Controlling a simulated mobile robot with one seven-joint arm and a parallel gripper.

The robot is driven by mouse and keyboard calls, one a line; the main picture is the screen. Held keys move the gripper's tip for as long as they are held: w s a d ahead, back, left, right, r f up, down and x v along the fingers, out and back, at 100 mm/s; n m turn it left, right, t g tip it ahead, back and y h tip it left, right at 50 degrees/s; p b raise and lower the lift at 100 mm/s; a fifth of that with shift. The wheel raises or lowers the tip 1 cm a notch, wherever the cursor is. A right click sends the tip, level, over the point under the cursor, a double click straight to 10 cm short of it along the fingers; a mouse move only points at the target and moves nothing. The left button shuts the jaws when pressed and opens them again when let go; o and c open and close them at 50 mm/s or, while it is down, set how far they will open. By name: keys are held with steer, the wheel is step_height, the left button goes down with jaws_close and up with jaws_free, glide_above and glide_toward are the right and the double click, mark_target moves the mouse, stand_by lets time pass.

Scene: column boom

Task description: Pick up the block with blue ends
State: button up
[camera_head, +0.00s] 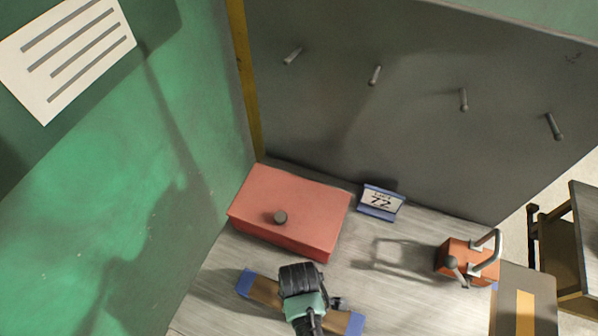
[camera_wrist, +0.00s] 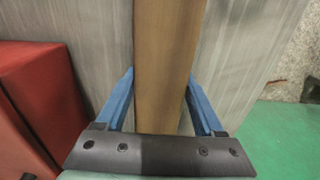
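The block with blue ends is a long brown bar. In the head view its left blue end (camera_head: 246,282) and right blue end (camera_head: 355,324) stick out on either side of my gripper, and its middle is hidden under the wrist. My gripper (camera_head: 300,300) is over the block's middle. In the wrist view the brown part of the block (camera_wrist: 165,60) runs between the two blue fingers of my gripper (camera_wrist: 160,76). The fingertips are at the block's two long edges and the block fills the gap. I cannot tell whether they press on it.
A red box (camera_head: 290,205) with a dark knob stands close behind the block. A small sign (camera_head: 381,202) stands at the back wall. An orange block with a grey handle (camera_head: 452,259) stands to the right. A green wall (camera_head: 110,190) bounds the left.

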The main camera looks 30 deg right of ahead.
jaws_close()
steer(key=shift+r, duration=0.2)
